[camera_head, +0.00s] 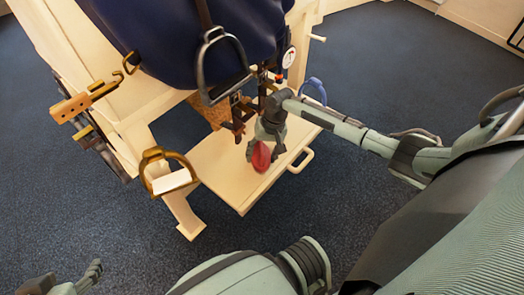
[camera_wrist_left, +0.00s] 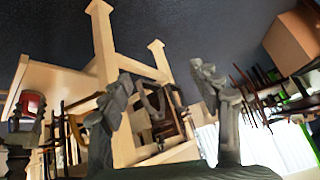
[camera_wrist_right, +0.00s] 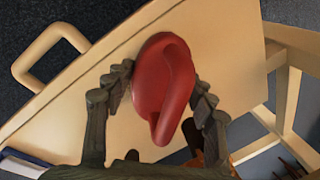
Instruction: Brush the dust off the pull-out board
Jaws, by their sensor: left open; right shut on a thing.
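The pale wooden pull-out board (camera_head: 215,168) juts out low from the wooden stand, with a loop handle (camera_head: 301,160) on its front edge. My right gripper (camera_head: 264,143) is above the board, shut on a red rounded object (camera_head: 261,157). In the right wrist view the red object (camera_wrist_right: 163,85) sits between the two fingers, with the board (camera_wrist_right: 205,35) behind it. Whether it has bristles or touches the board cannot be told. No dust can be made out. My left gripper (camera_head: 78,280) is open and empty at the lower left, away from the board.
A dark blue saddle (camera_head: 165,40) sits on the stand above the board. A dark stirrup (camera_head: 222,65) hangs over the board, and a brass stirrup (camera_head: 167,172) hangs at its left. Hooks and straps crowd the stand's sides. The floor in front is clear.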

